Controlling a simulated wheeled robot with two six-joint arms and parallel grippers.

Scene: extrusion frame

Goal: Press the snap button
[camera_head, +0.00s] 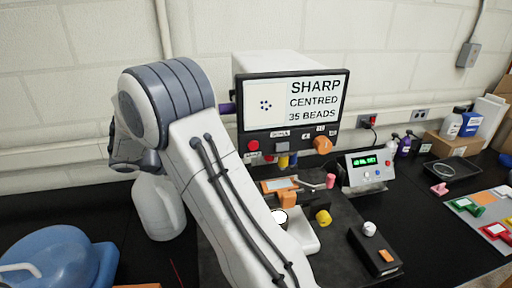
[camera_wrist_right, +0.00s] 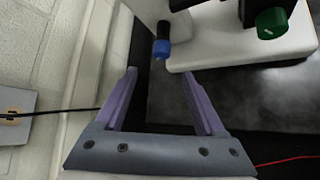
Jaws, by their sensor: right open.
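I cannot tell for sure which control is the snap button; no label for it reads clearly. The screen unit (camera_head: 314,99) reads "SHARP CENTRED 35 BEADS". Its lower panel has a red button (camera_head: 253,145) and an orange knob (camera_head: 322,145). A black control box (camera_head: 372,250) has a white knob (camera_head: 369,228) and an orange button (camera_head: 386,255). My right gripper is open and empty in the wrist view (camera_wrist_right: 160,74), near a blue-tipped part (camera_wrist_right: 161,49). In the head view it is mostly hidden behind my arm, left of the screen.
A white base with a green knob (camera_wrist_right: 272,22) is beyond the fingers in the wrist view. A white jug (camera_head: 158,209) and blue container (camera_head: 55,262) stand left. A meter box (camera_head: 370,168) stands right of the screen. The wall is close behind.

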